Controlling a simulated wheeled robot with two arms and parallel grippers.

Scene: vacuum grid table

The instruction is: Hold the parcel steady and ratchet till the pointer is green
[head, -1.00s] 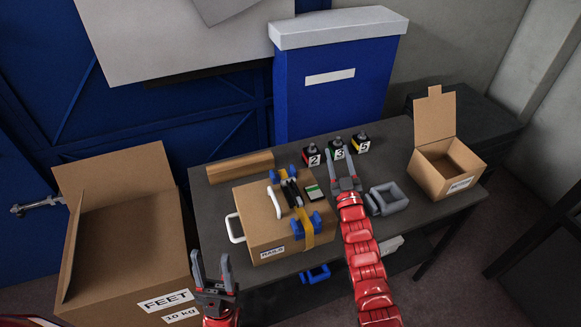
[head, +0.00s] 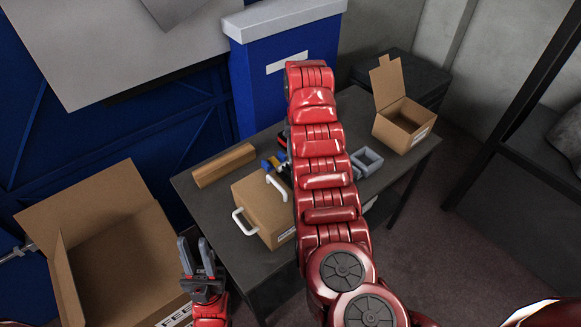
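The parcel (head: 254,202) is a closed brown carton on the dark table, with one white handle on its top and another on its left side. My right arm crosses in front of its right part, so the strap, ratchet and pointer are hidden. A bit of blue and yellow (head: 270,164) shows at the parcel's back edge. My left gripper (head: 195,252) is open and empty, pointing up, left of and nearer than the parcel, not touching it. My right gripper is hidden behind its own arm.
A large open carton (head: 120,250) stands at the left. A wooden block (head: 224,165) lies at the table's back left. A grey frame-like holder (head: 367,161) and a small open box (head: 405,125) are on the right. A blue cabinet (head: 285,75) stands behind.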

